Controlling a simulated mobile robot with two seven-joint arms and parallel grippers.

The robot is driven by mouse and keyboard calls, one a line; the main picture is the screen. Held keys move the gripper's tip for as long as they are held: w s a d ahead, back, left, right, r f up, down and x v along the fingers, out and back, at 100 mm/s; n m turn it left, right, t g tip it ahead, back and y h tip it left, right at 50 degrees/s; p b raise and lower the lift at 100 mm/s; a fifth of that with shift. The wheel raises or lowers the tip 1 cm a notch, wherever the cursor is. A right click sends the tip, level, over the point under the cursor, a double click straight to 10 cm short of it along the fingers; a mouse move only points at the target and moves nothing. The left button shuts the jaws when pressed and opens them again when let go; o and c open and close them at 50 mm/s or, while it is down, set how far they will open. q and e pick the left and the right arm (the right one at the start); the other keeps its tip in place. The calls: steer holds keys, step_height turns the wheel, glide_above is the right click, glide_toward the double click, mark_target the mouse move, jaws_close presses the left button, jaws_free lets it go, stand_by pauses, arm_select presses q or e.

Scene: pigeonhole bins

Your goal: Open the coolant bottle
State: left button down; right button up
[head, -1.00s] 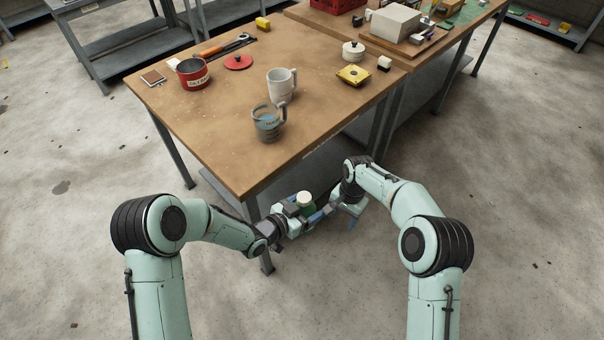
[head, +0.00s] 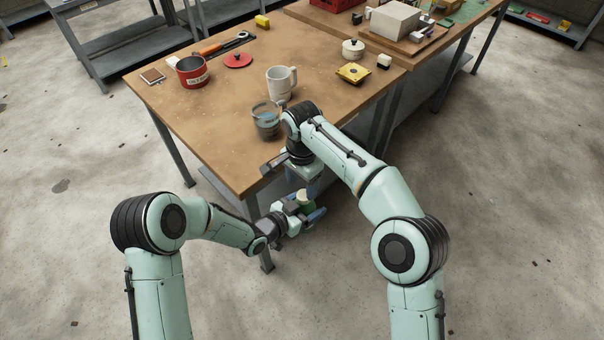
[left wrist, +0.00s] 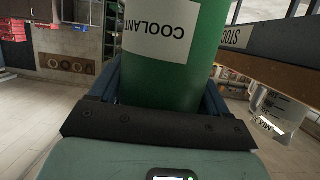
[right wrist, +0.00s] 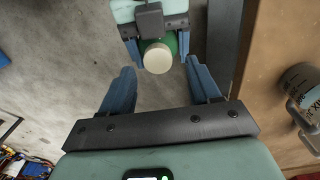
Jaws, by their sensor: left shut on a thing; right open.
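The green coolant bottle with its white COOLANT label (left wrist: 178,60) fills the middle of the left wrist view, upside down there. My left gripper (head: 305,207) is shut on the bottle, in front of the table's near edge. The bottle's cream cap (right wrist: 158,58) shows from above in the right wrist view, on the bottle. My right gripper (right wrist: 160,90) is open and empty, its blue fingers pointing towards the cap but apart from it. In the head view the right gripper (head: 303,182) is just above the bottle and its fingertips are partly hidden.
The wooden table (head: 190,125) stands right behind the bottle. A red pot (head: 191,72) stands farther left. The floor in front is clear.

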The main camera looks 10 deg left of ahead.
mark_target(302, 195)
steer(key=shift+f, duration=2.05)
steer(key=c, duration=1.1)
steer(key=shift+r+n, duration=0.1)
steer(key=shift+n, duration=1.7)
steer(key=o, duration=1.2)
